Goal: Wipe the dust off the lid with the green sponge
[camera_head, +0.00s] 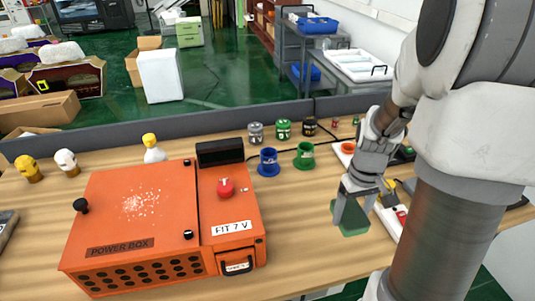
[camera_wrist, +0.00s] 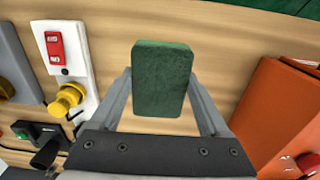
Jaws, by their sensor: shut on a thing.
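The green sponge (camera_head: 350,218) is held between the fingers of my gripper (camera_head: 356,195), above the table to the right of the orange box. In the wrist view the sponge (camera_wrist: 161,78) sits between both fingertips of my gripper (camera_wrist: 160,90). The orange power box (camera_head: 125,240) has a flat lid (camera_head: 160,190) with a black knob at its left. A patch of pale dust (camera_head: 141,203) lies near the middle of the lid. The wrist view shows only part of the orange box (camera_wrist: 285,110) at the right.
Blue (camera_head: 268,162) and green (camera_head: 305,155) cups stand behind. A white power strip (camera_wrist: 62,55) with a yellow plug (camera_wrist: 66,99) lies beside the gripper. Bare table separates sponge and box.

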